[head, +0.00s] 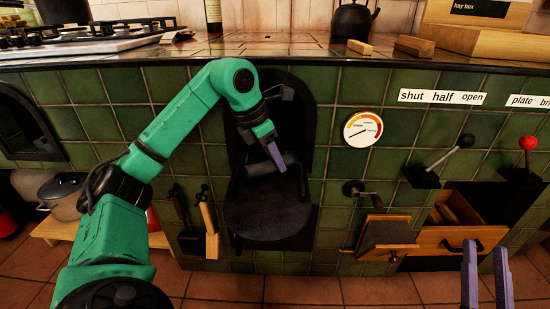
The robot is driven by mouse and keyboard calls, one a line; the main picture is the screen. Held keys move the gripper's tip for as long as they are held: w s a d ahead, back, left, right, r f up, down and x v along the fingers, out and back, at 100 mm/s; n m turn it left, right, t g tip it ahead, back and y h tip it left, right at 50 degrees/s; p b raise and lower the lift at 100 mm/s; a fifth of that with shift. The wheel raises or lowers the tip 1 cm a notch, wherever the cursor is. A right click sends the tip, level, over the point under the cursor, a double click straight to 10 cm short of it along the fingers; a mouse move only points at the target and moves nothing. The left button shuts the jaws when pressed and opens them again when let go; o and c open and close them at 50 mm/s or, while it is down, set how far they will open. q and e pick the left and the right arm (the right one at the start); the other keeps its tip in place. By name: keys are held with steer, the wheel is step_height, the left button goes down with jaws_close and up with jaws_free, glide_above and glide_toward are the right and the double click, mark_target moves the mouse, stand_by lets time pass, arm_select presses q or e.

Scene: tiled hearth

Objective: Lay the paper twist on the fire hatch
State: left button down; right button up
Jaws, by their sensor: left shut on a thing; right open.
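My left gripper (276,153) reaches from the left to the fire hatch and points down. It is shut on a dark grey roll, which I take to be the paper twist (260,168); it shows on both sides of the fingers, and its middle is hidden. The fire hatch (270,212) is a dark rounded plate at the foot of a black arched opening in the green tiled front. The roll is over the plate's back part; I cannot tell whether they touch. My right gripper (486,262) is open and empty at the lower right, apart from the drawer.
A round dial (363,129), a crank (365,190) and two levers (450,155) (526,158) are right of the hatch. An open wooden drawer (450,240) juts out. The counter (300,52) runs above.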

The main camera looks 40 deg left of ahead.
arm_select(q)
steer(key=shift+f, duration=0.25)
arm_select(e)
steer(key=shift+n+t+y, duration=0.3)
steer(key=shift+t+y, duration=0.2)
steer(key=shift+t, duration=0.3)
steer(key=shift+s+d+r, duration=0.15)
steer(key=shift+r, duration=0.75)
steer(key=shift+s+d+r, duration=0.1)
steer(key=shift+r, duration=0.85)
steer(key=shift+s+d+r, duration=0.15)
steer(key=shift+r, duration=0.75)
arm_select(q)
steer(key=shift+c, duration=2.2)
jaws_free()
steer(key=shift+r, duration=0.15)
arm_select(e)
steer(key=shift+w, duration=0.1)
